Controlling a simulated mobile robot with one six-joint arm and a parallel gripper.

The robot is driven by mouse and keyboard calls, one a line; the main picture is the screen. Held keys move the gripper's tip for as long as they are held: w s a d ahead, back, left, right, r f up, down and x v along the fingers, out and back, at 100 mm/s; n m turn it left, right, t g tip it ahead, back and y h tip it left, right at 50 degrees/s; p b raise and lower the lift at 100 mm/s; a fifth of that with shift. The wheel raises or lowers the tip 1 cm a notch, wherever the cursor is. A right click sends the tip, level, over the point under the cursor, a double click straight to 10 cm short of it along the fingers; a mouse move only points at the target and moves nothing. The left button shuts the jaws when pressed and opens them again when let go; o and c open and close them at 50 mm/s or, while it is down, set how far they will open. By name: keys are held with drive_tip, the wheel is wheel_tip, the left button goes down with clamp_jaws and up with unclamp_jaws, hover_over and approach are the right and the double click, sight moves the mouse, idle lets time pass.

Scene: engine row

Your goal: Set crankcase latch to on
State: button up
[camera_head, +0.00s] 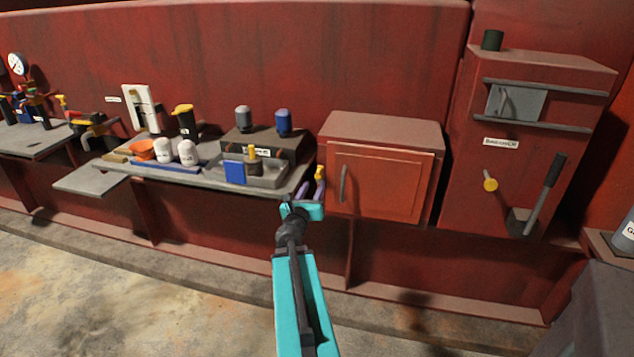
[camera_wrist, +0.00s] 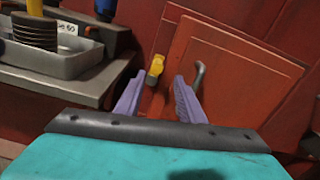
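A small yellow latch-like piece (camera_head: 320,173) sits at the left edge of the red cabinet (camera_head: 384,128); no label naming it is readable. It also shows in the wrist view as a yellow tab (camera_wrist: 155,69). My gripper (camera_head: 310,190) is just left of the cabinet's lower left side. In the wrist view my gripper (camera_wrist: 158,92) has its two purple fingers spread apart with nothing held. The yellow tab shows beyond and between the fingertips; I cannot tell whether they touch it. The grey door handle (camera_wrist: 199,76) is just right of the right finger.
Left of the cabinet, a grey shelf (camera_head: 215,181) holds jars, an orange bowl and a tray (camera_wrist: 45,65). On the right, a red machine box (camera_head: 520,100) carries a grey lever (camera_head: 545,190) and a yellow knob (camera_head: 490,184). The floor in front is clear.

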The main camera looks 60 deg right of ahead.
sight(317, 178)
drive_tip(key=b, duration=0.3)
drive_tip(key=shift+w+d, duration=0.2)
drive_tip(key=shift+d, duration=0.1)
drive_tip(key=shift+w+d+r, duration=0.15)
drive_tip(key=shift+d, duration=0.35)
drive_tip(key=shift+p+x, duration=0.55)
drive_tip(key=shift+x, duration=3.05)
